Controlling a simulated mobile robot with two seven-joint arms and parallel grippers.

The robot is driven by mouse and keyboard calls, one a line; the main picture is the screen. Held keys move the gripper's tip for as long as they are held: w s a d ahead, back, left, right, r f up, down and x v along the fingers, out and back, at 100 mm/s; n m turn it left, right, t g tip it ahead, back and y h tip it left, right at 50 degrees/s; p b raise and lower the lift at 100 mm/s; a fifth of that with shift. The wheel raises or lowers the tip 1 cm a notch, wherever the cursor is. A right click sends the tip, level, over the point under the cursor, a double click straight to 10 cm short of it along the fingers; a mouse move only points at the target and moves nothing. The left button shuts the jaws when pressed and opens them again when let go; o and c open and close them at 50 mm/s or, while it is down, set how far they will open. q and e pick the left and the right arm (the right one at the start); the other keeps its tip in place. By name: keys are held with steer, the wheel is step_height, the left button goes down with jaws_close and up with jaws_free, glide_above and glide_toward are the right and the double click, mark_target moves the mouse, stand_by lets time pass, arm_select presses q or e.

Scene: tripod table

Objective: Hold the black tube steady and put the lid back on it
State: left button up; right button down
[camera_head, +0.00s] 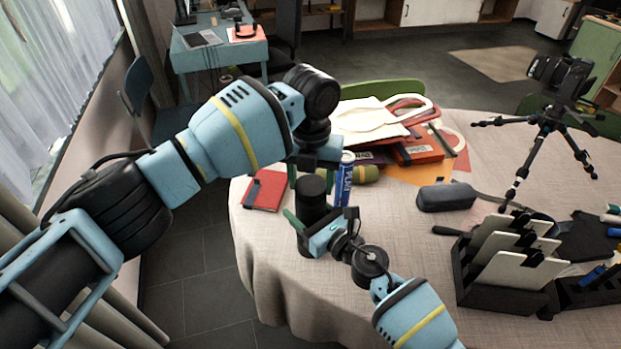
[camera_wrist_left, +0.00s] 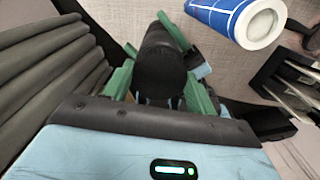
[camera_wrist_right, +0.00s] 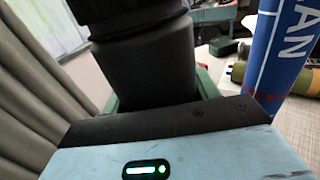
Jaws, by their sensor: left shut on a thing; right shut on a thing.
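The black tube (camera_head: 312,212) stands upright near the table's left edge, beside a blue can. My right gripper (camera_head: 308,222), low beside it, is shut on the tube; the right wrist view shows the tube (camera_wrist_right: 148,75) between its green fingers. My left gripper (camera_head: 312,172) is above, pointing down, shut on the black lid (camera_wrist_left: 160,70) at the tube's top end. In the right wrist view a dark, slightly wider part shows above the tube's upper edge. Lid and tube are both black, and I cannot tell whether the lid is seated or just touching.
The blue can (camera_head: 343,180) stands close on the right, with an olive cylinder (camera_head: 366,174) behind it. A red notebook (camera_head: 265,190) lies to the left. A dark case (camera_head: 446,196), a black rack (camera_head: 500,285) and a tripod (camera_head: 540,125) are on the right. Cloth in front is clear.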

arm_select(q)
steer(key=m, duration=0.7)
steer(key=shift+d+r, duration=0.1)
steer(key=o, duration=1)
steer(key=shift+c, duration=0.2)
steer(key=shift+r, duration=2.2)
steer(key=shift+c, duration=0.4)
